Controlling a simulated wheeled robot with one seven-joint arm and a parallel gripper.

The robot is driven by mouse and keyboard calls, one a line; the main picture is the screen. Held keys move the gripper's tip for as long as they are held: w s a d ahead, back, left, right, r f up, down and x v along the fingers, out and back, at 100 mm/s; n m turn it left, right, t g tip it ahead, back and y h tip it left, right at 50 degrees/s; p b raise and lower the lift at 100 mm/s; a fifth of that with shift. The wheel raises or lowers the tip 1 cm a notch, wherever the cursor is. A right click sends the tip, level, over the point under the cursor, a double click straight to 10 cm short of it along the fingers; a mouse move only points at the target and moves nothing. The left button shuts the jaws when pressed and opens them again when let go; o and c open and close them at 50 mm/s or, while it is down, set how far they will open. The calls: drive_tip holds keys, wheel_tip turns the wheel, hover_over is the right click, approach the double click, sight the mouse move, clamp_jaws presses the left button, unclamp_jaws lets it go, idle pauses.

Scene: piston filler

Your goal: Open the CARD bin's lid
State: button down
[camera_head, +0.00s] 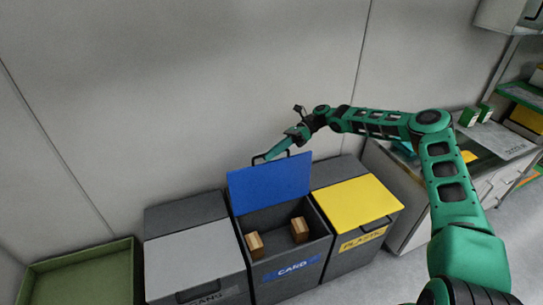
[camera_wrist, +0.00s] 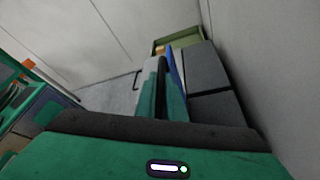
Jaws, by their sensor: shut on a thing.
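The CARD bin (camera_head: 288,272) stands in the middle of the row, with a blue label on its dark front. Its blue lid (camera_head: 270,183) stands raised, tilted up at the back of the bin, and the inside is exposed. Two brown boxes (camera_head: 254,245) (camera_head: 300,230) lie inside. My gripper (camera_head: 270,156) is at the lid's top edge, shut on the dark handle (camera_head: 258,159). In the wrist view my fingers (camera_wrist: 163,92) are close together, with the blue lid (camera_wrist: 175,68) seen nearly edge-on beyond them. The fingers partly hide the handle there.
A grey-lidded bin (camera_head: 195,262) is on the left and a yellow-lidded PLASTIC bin (camera_head: 357,203) on the right, both closed. A green crate (camera_head: 80,275) is at far left. The wall (camera_head: 200,90) rises close behind the bins. A counter (camera_head: 400,185) stands right.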

drive_tip(key=shift+w+d+f, duration=0.1)
drive_tip(key=shift+d, duration=0.1)
drive_tip(key=c, duration=1.8)
unclamp_jaws()
drive_tip(key=shift+c, duration=0.2)
drive_tip(key=shift+a, duration=0.1)
drive_tip(key=v, duration=1.1)
drive_tip(key=shift+f, duration=0.1)
drive_tip(key=shift+c, duration=0.3)
